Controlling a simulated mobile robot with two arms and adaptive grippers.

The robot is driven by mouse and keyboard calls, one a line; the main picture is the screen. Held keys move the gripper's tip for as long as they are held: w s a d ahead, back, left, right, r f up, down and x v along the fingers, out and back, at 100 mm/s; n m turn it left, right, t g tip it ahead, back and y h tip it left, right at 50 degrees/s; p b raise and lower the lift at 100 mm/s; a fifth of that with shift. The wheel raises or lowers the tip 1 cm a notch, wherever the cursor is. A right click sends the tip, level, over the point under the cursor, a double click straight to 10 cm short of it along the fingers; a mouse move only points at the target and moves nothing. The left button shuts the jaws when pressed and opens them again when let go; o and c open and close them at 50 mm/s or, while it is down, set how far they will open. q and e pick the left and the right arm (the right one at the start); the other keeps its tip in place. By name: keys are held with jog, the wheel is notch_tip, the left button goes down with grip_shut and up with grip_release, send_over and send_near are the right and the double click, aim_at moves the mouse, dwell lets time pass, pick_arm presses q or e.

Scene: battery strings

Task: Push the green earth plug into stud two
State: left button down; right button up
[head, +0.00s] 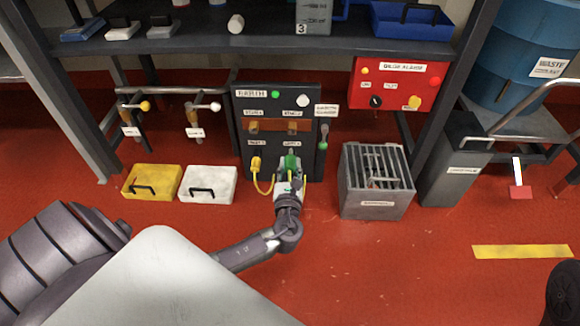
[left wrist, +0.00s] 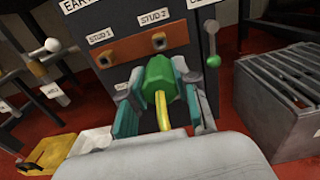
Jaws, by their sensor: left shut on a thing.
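The dark earth panel (head: 275,103) stands under the bench. Its brown strip carries stud one (left wrist: 107,59) on the left and stud two (left wrist: 158,41) on the right. My left gripper (head: 289,176) is shut on the green earth plug (left wrist: 157,78), with a finger on each side of it in the left wrist view. The plug is below stud two, apart from it, in front of the panel's lower right part. A yellow cable (left wrist: 162,110) hangs from it. Whether the plug touches the panel is hidden. A yellow plug (head: 255,163) sits at the panel's lower left. My right gripper is not in view.
A lever with a green knob (head: 322,146) is on the panel's right side. A grey slatted box (head: 376,204) stands to the right. Yellow (head: 150,180) and white (head: 208,182) cases lie left. A red box (head: 398,84) is mounted upper right. Red floor in front is mostly clear.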

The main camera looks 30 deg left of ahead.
aim_at(291, 150)
pick_arm(q)
jog(key=shift+b+x, duration=0.4)
jog(key=shift+x, duration=2.4)
jog(key=shift+w+a, duration=0.1)
jog(key=shift+p, duration=0.45)
